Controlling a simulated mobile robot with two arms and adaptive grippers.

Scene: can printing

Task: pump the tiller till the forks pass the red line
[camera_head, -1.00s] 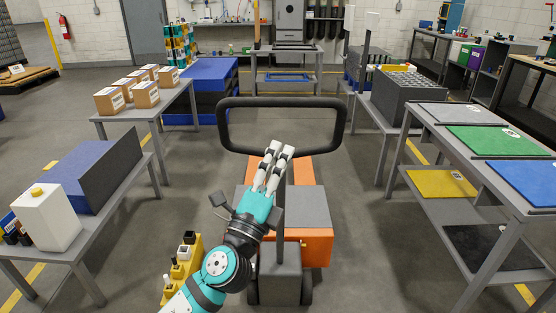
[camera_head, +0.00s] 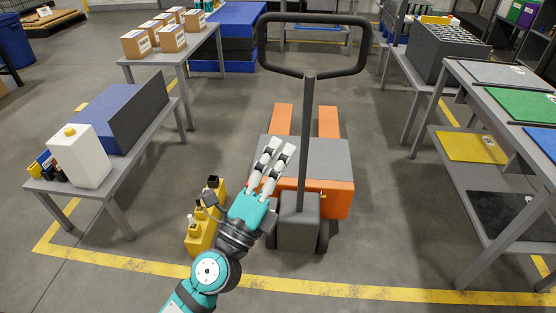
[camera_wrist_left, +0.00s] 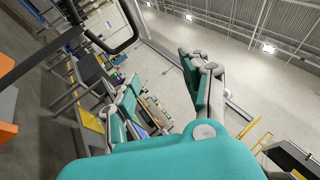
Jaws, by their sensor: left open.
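The orange and grey pallet jack (camera_head: 325,158) stands ahead of me on the floor. Its dark tiller (camera_head: 305,120) rises upright to a wide black loop handle (camera_head: 315,73), which also shows at the top left of the left wrist view (camera_wrist_left: 127,42). Two orange forks (camera_head: 282,120) point away from me, low behind the body. I cannot make out a red line. My left gripper (camera_head: 281,146) is open and empty, just left of the tiller shaft and below the loop. In the left wrist view its fingers (camera_wrist_left: 160,88) are spread with nothing between them. My right gripper is not in view.
A yellow holder (camera_head: 199,238) stands on the floor left of the jack. A left table carries a white jug (camera_head: 78,156) and a blue-grey block. Another table holds cardboard boxes (camera_head: 172,39). A shelved table (camera_head: 490,90) stands right.

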